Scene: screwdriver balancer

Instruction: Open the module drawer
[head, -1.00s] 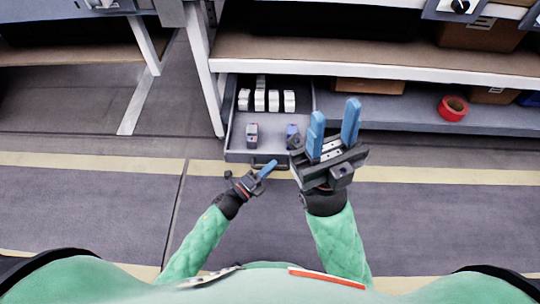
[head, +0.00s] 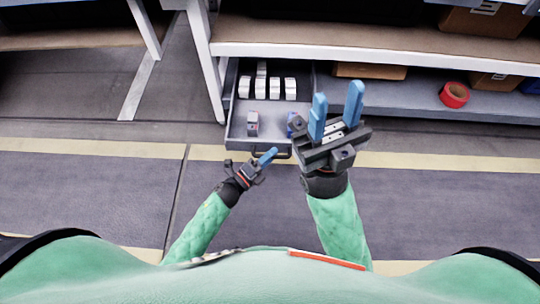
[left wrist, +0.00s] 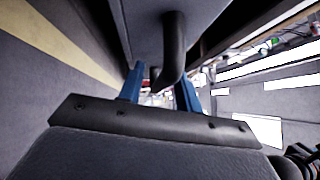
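The grey module drawer (head: 236,133) stands pulled out under the workbench, with its inside showing. Its dark handle (head: 285,154) is on the front face and also shows in the left wrist view (left wrist: 173,48). My left gripper (head: 268,157) is at the left part of the handle. In the left wrist view its blue fingers (left wrist: 160,88) are apart, with the curved handle reaching between them; firm contact cannot be made out. My right gripper (head: 336,112) is open and empty, raised at the drawer's right side, hiding part of it.
In the drawer are several white modules (head: 260,90), a grey module (head: 253,124) and a partly hidden blue one (head: 292,124). A red tape roll (head: 454,94) lies on the lower shelf (head: 410,105) at right. The floor before the drawer is clear.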

